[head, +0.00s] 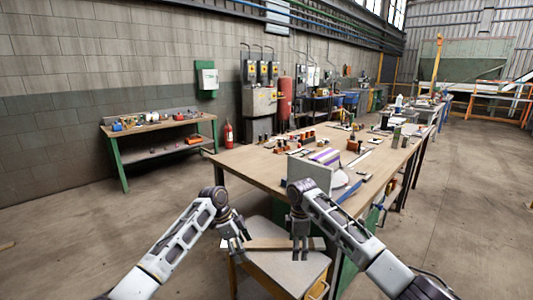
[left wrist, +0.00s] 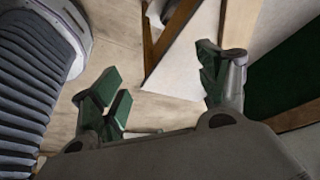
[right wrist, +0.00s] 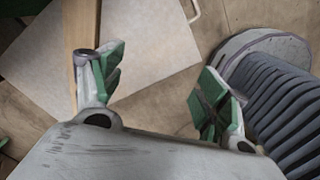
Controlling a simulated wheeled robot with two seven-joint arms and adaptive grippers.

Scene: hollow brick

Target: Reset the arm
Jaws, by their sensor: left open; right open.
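My left gripper (head: 234,243) hangs at the left edge of a small pale-topped stand (head: 285,274) in the head view. In the left wrist view its green-padded fingers (left wrist: 160,80) are spread with nothing between them. My right gripper (head: 300,246) points down over the stand, near the right part of a wooden strip (head: 268,244) lying across it. In the right wrist view its fingers (right wrist: 160,85) are apart and empty. I cannot tell whether either gripper touches the stand.
A long wooden workbench (head: 248,166) with scattered parts stands just beyond my arms. A grey-white panel (head: 309,174) stands at its near edge. A green-legged bench (head: 160,128) and a red extinguisher (head: 229,135) are by the left wall. Bare floor lies left and right.

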